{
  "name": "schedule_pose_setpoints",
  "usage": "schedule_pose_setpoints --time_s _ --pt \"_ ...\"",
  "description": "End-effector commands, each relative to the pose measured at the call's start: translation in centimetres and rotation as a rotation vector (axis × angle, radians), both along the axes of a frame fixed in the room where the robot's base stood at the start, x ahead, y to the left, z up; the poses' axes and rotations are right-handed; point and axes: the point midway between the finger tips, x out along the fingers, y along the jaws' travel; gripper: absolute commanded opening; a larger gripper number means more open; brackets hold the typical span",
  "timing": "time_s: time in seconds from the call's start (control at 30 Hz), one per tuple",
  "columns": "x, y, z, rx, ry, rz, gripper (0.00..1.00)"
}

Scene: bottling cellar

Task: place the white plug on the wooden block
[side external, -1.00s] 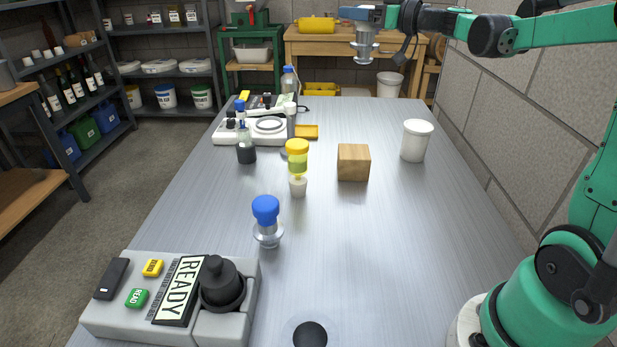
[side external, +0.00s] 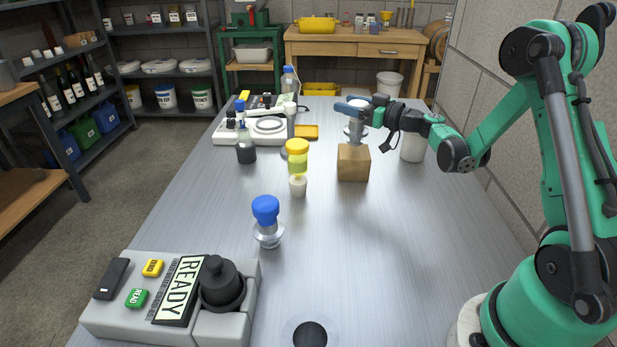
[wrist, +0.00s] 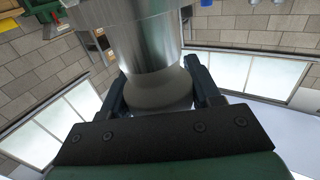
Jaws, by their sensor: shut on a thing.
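In the wrist view the plug's shiny grey body (wrist: 150,50) fills the space between my two dark fingers, and the block is not visible.
A blue-topped plug (side external: 266,212) and a yellow-topped container (side external: 297,148) stand left of the block. A white jar (side external: 412,148) is behind my gripper at right. A grey READY device (side external: 180,290) sits front left.

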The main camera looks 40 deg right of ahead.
Motion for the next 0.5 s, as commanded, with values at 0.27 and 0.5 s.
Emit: schedule_pose_setpoints --time_s 0.27,0.5 --pt "0.0 0.0 -1.6 0.0 0.0 0.0 0.0" --pt "0.0 0.0 -1.8 0.0 0.0 0.0 0.0"
